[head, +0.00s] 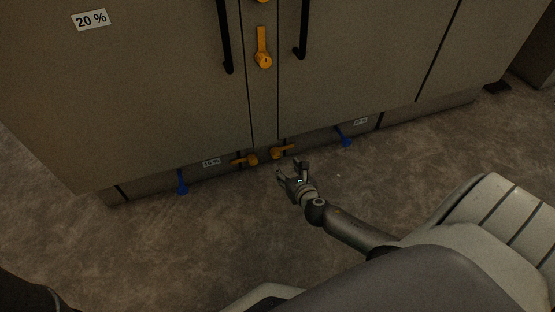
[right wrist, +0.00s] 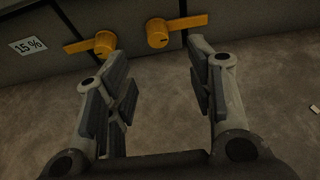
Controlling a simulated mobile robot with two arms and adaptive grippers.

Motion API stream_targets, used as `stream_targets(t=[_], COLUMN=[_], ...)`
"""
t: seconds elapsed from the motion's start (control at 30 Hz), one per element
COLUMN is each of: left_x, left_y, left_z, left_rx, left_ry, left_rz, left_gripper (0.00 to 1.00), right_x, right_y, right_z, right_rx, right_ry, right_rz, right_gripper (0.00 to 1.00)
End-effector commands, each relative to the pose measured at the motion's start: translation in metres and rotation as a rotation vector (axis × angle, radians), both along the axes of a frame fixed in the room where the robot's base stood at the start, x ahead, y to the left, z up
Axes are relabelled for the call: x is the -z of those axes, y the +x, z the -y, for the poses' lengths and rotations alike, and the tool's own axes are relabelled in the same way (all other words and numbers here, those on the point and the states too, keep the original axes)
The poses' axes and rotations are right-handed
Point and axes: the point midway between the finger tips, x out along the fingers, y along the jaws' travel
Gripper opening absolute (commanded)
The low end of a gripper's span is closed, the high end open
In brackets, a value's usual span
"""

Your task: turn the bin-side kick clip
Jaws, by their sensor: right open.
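Two orange kick clips sit low on the cabinet's kick panels, side by side. The left clip (head: 251,160) has its handle pointing left; it also shows in the right wrist view (right wrist: 103,43). The right clip (head: 276,154) has its handle pointing right and slightly up; it also shows in the right wrist view (right wrist: 157,33). I cannot tell which is the bin-side one. My right gripper (head: 290,168) is open and empty, low over the floor in front of the right clip. In the right wrist view its open fingers (right wrist: 155,70) frame the clips without touching them. My left gripper is not visible.
The cabinet (head: 165,95) has black door handles (head: 224,38) and an upper orange latch (head: 263,55). Blue pieces (head: 182,182) (head: 344,137) stick out at the kick panels. A 15 % label (right wrist: 27,45) is left of the clips. The floor (head: 190,245) ahead is mostly clear.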

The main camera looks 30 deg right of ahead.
Motion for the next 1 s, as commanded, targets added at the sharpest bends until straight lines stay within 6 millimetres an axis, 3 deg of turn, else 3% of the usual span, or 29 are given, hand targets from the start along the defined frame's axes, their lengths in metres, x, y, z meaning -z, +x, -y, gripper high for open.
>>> stream_targets(t=[0.5, 0.7, 1.0], left_x=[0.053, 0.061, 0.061], left_y=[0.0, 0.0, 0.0], left_z=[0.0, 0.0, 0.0], left_rx=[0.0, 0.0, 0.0], left_ry=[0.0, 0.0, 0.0], left_rz=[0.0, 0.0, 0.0], left_gripper=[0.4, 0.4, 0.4], right_x=[0.035, 0.039, 0.038], right_y=[0.075, 0.089, 0.092], right_z=[0.016, 0.02, 0.02], right_rx=[-0.001, -0.001, -0.002], right_ry=[0.006, 0.007, 0.009], right_rz=[0.004, 0.003, 0.002], right_gripper=[0.49, 0.49, 0.49])
